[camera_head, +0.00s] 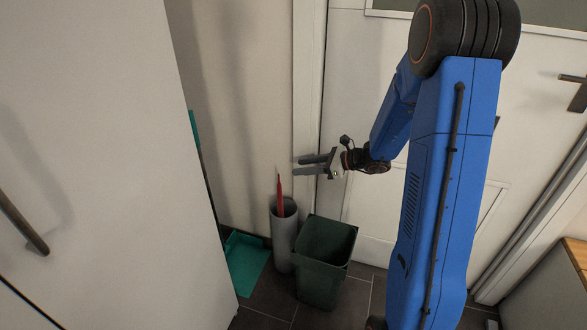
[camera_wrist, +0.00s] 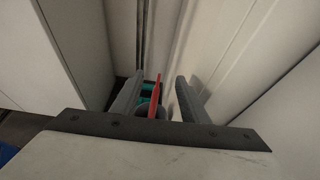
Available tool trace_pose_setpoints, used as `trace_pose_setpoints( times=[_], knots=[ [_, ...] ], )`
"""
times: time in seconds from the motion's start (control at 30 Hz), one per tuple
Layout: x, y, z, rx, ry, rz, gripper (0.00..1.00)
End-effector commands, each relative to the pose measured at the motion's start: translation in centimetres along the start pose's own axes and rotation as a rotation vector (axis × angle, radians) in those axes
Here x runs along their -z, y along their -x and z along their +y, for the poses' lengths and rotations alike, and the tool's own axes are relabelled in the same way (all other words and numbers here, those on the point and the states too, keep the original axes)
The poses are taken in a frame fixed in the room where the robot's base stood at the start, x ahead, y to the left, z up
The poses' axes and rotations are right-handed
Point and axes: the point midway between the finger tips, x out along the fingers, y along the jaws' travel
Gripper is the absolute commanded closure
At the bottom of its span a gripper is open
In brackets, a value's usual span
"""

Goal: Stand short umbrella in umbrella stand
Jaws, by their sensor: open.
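A red short umbrella (camera_head: 280,197) stands upright in the grey cylindrical umbrella stand (camera_head: 283,240), with its upper part above the rim. In the wrist view the umbrella (camera_wrist: 154,96) shows between the two fingers, and part of the stand (camera_wrist: 143,111) shows below it. My gripper (camera_head: 302,165) is open and empty, pointing left. It is above and slightly right of the umbrella in the head view, apart from it. The umbrella's lower part is hidden inside the stand. The gripper also shows in the wrist view (camera_wrist: 157,88).
A dark green bin (camera_head: 325,262) stands right of the stand. A teal dustpan (camera_head: 245,262) with a long handle is left of it. A large white cabinet (camera_head: 110,150) fills the left. A white door (camera_head: 350,190) is behind my arm.

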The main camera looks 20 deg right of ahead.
Motion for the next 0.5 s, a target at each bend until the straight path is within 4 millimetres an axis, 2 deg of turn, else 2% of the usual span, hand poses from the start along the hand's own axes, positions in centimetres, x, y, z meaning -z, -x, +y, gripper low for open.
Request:
trace_pose_setpoints(
  times=[0.1,0.5],
  knots=[
    [0.0,2.4,-0.1,0.004,0.0,-0.001,0.59],
    [0.0,8.9,-0.1,0.003,-0.001,-0.001,0.59]
  ],
)
